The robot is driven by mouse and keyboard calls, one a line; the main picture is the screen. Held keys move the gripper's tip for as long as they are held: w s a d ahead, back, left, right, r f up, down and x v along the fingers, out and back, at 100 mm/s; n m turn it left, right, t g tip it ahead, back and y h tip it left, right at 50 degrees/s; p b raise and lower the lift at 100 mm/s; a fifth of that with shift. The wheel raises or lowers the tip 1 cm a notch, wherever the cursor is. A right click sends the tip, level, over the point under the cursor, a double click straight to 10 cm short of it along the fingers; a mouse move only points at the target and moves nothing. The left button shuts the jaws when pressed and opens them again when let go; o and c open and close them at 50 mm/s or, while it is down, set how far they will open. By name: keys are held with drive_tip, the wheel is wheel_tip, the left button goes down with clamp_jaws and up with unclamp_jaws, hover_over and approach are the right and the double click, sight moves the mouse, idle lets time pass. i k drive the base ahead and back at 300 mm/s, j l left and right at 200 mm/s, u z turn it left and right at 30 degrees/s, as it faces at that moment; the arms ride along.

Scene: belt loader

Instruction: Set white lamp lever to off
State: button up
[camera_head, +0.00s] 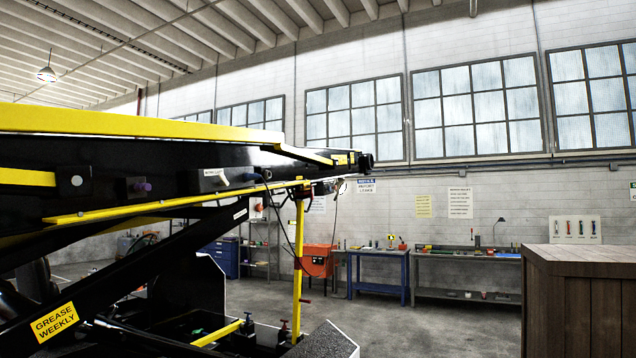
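The belt loader's raised black and yellow boom (95,165) fills the left half of the view. On its side is a small white label (213,172), too small to read, with a small pale lever-like part (224,180) at its lower right. Whether this part is the white lamp lever, and which way it is set, I cannot tell. A purple knob (144,187) sits on a dark box farther left on the boom. A small lamp-like fitting (340,186) hangs under the boom's far end. My gripper is not in view.
A yellow post (299,262) stands under the boom. A wooden crate (580,300) stands at the right. A blue workbench (378,258) and a grey bench (465,275) line the back wall. Open concrete floor (420,330) lies between loader and crate.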

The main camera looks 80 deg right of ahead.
sight(224, 182)
drive_tip(key=z, duration=2)
drive_tip(key=i+l+u, duration=0.3)
drive_tip(key=i+l, duration=1.7)
drive_tip(key=i, duration=0.1)
